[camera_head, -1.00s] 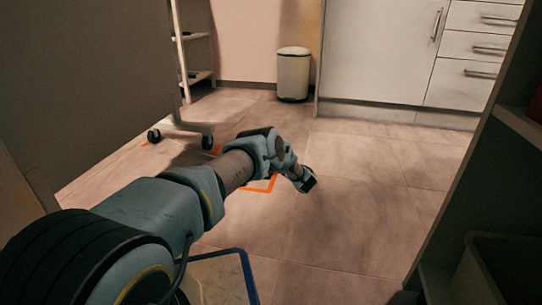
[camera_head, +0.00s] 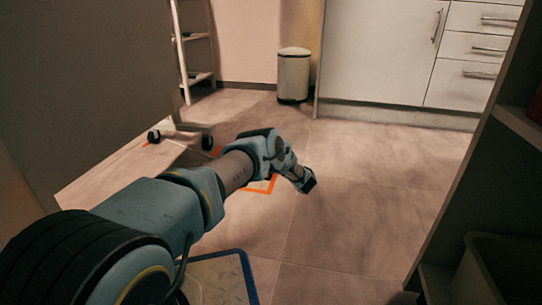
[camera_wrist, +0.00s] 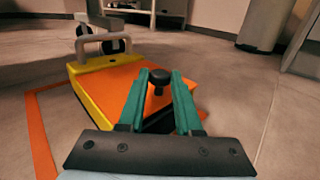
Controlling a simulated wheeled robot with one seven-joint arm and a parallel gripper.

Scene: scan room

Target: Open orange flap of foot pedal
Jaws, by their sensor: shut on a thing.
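The foot pedal shows in the wrist view, with a yellow housing (camera_wrist: 84,82) and an orange flap (camera_wrist: 116,82). A grey bar handle (camera_wrist: 98,38) stands at its far end. A black knob (camera_wrist: 159,78) is on the flap side. My gripper (camera_wrist: 160,82) has its two green fingers on either side of the knob and is shut on it. A dark area shows below the flap near the fingers; I cannot tell how far the flap is raised. In the head view my gripper (camera_head: 306,182) is low over the floor, and my arm hides the pedal.
An orange floor marking (camera_head: 262,188) lies around the pedal area. A wheeled stand (camera_head: 182,132) is at the left. A bin (camera_head: 293,76) and white cabinets (camera_head: 380,55) stand at the back. A dark shelf unit (camera_head: 480,150) is at the right. The floor between is clear.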

